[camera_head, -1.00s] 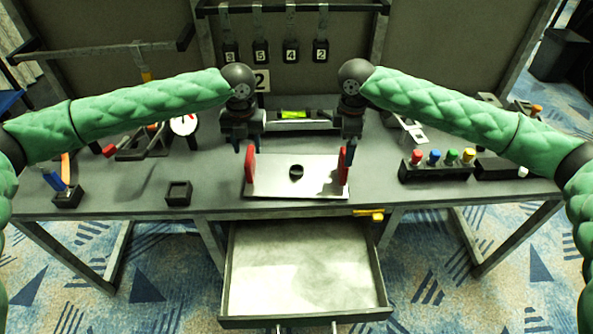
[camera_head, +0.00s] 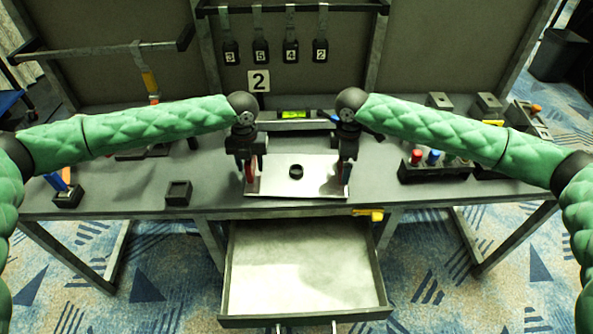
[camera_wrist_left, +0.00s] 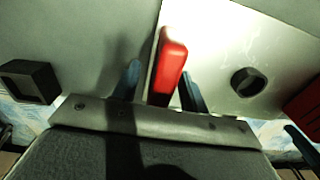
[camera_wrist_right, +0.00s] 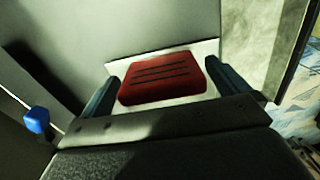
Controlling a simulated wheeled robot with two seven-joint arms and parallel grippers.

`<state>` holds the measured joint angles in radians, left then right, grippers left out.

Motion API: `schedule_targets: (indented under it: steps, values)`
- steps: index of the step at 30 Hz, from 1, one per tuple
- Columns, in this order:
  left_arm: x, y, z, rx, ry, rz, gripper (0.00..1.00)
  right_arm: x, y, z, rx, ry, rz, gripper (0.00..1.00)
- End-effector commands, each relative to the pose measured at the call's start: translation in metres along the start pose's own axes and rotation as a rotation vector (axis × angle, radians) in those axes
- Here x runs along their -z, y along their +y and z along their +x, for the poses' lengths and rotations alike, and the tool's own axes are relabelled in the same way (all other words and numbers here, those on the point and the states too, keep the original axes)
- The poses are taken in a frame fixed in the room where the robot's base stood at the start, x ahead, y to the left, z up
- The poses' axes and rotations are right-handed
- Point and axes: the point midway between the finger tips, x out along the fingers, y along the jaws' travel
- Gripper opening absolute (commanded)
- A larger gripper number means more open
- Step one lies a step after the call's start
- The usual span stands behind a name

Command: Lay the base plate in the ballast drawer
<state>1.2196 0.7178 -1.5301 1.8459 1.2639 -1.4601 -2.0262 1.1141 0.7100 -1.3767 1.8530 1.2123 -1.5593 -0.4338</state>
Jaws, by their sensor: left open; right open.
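My right gripper (camera_head: 346,177) is open over the right end, fingers on both sides of the red right grip (camera_wrist_right: 162,78). The ballast drawer (camera_head: 305,268) is pulled out below the bench, with a bare pale floor.
A level with a green vial (camera_head: 293,114) lies behind the plate. A small black square holder (camera_head: 178,193) stands left of it. A rack with coloured knobs (camera_head: 433,165) is at the right. A yellow piece (camera_head: 369,214) sits at the bench edge above the drawer.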

Motion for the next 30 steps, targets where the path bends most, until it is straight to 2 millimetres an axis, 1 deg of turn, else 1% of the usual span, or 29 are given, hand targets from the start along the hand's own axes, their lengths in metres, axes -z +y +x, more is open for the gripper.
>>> schedule_targets:
  steps: [10, 11, 15, 17, 21, 22, 30]
  values:
    - [-0.0002, 0.0002, 0.0029, 0.000, 0.000, 0.000, 0.44, -0.0001, 0.0001, 0.0029, 0.000, 0.000, 0.000, 1.00]
    - [-0.0002, 0.0002, 0.0029, 0.000, 0.000, 0.000, 0.40, -0.0001, 0.0001, 0.0029, 0.000, 0.000, 0.000, 0.96]
    - [-0.0002, 0.0003, 0.0028, 0.000, 0.000, 0.000, 0.12, -0.0001, 0.0001, 0.0029, 0.000, 0.000, 0.000, 0.69]
    - [-0.0003, 0.0003, 0.0027, 0.000, 0.000, 0.000, 0.00, -0.0002, 0.0001, 0.0028, -0.001, 0.000, 0.000, 0.57]
    - [-0.0003, 0.0003, 0.0027, 0.000, 0.000, 0.000, 0.00, -0.0002, 0.0002, 0.0027, -0.001, 0.000, 0.000, 0.29]
    - [-0.0003, 0.0004, 0.0026, 0.000, 0.000, 0.000, 0.00, -0.0003, 0.0002, 0.0027, -0.001, 0.000, 0.000, 0.25]
    - [-0.0006, 0.0004, 0.0009, 0.000, -0.001, -0.001, 0.00, -0.0003, 0.0006, 0.0010, -0.002, 0.000, 0.000, 0.25]
